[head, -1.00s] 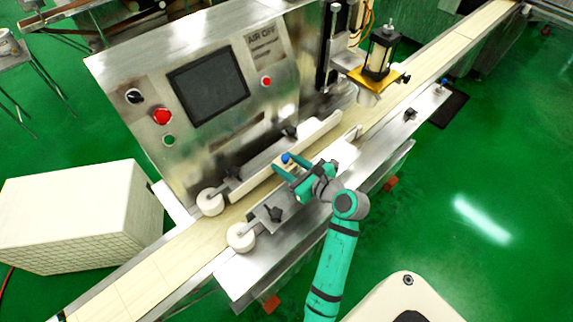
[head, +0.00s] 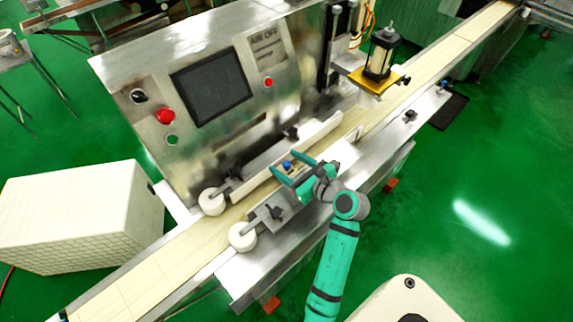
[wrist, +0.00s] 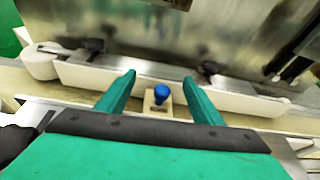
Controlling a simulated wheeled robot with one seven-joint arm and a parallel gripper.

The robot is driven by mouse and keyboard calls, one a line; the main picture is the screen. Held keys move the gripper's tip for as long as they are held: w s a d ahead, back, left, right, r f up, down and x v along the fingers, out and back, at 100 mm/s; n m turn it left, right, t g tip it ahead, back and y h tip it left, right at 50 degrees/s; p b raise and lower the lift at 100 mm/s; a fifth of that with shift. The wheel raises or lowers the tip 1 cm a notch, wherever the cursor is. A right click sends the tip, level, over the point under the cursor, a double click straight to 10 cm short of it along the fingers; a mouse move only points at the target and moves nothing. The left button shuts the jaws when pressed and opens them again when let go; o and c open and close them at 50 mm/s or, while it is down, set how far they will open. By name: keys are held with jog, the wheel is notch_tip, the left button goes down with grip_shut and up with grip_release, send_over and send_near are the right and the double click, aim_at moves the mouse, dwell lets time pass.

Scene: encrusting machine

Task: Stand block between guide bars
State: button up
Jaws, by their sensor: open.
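The blue knob also shows in the head view (head: 287,165). The block is between the far white guide bar (head: 262,177) and the near guide bar, which my gripper and arm partly cover. My gripper (head: 286,162) is open, its green fingers on either side of the block with gaps in the wrist view (wrist: 158,80).
The steel machine panel with a dark screen (head: 212,86) rises behind the far bar. White rollers (head: 242,237) stand at the bars' left ends. A nozzle unit with a yellow plate (head: 378,80) hangs over the belt at right. The belt (head: 150,273) is clear at left.

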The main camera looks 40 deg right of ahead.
jog(key=shift+g+y, duration=0.4)
jog(key=f, duration=0.1)
jog(key=s+f, duration=0.1)
jog(key=f, duration=0.1)
jog(key=a+f, duration=0.1)
jog(key=shift+s+f, duration=0.15)
jog(key=shift+f, duration=0.05)
jog(key=shift+t+h, duration=0.4)
jog(key=s+r, duration=0.2)
jog(key=s+d+r, duration=0.1)
jog(key=s+r, duration=0.1)
jog(key=s, duration=0.1)
jog(key=s+r, duration=0.3)
jog(key=shift+s+d, duration=0.2)
jog(key=shift+d, duration=0.05)
jog(key=shift+s+r, duration=0.3)
jog(key=shift+r, duration=0.1)
jog(key=shift+a, duration=0.1)
